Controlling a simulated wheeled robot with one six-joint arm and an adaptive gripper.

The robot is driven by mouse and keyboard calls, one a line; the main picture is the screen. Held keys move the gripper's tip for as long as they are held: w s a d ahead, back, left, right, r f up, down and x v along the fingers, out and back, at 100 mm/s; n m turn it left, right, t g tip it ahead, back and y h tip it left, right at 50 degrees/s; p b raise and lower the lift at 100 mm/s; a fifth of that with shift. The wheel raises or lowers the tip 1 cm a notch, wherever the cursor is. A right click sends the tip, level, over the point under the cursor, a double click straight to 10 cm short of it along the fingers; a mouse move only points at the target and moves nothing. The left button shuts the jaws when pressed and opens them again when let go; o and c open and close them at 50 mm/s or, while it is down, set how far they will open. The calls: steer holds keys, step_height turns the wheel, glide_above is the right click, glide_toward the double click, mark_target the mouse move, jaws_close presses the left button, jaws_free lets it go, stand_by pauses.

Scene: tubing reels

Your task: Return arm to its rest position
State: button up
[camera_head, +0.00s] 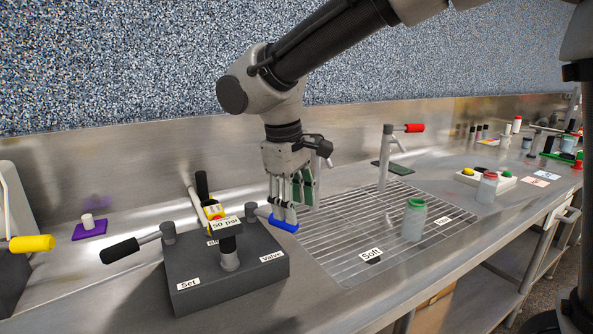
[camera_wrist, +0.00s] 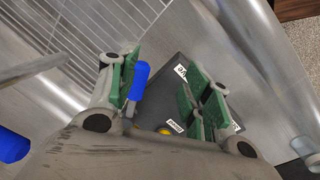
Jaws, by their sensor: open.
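My gripper (camera_head: 292,196) hangs from the arm above the right end of the dark grey valve block (camera_head: 225,280), its fingers pointing down. Its green-padded fingers are apart, and in the wrist view my gripper (camera_wrist: 168,88) is open with nothing clamped between the pads. A blue lever handle (camera_head: 284,225) lies just below the fingertips in the head view. In the wrist view the blue handle (camera_wrist: 138,80) shows beside the left finger; I cannot tell whether they touch. The block carries labels reading "Set", "Valve" and "50 psi".
A black-handled lever (camera_head: 120,251) and a yellow handle (camera_head: 32,243) stand at the left. To the right are a wire drain grid (camera_head: 345,240), a green-capped jar (camera_head: 414,220), a red-handled tap (camera_head: 386,160) and a red-capped jar (camera_head: 487,187). The steel back wall is close behind.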

steer(key=s+d+m+t, duration=0.1)
steer(key=s+d+m, duration=0.2)
steer(key=d, duration=1)
steer(key=s+d+r+m+t+y, duration=0.1)
steer(key=s+d+m, duration=0.3)
steer(key=d, duration=0.8)
steer(key=s+d+r+m+t, duration=0.1)
steer(key=s+d+m, duration=0.3)
steer(key=d, duration=0.9)
steer(key=shift+s+d, duration=0.35)
steer(key=shift+s, duration=0.85)
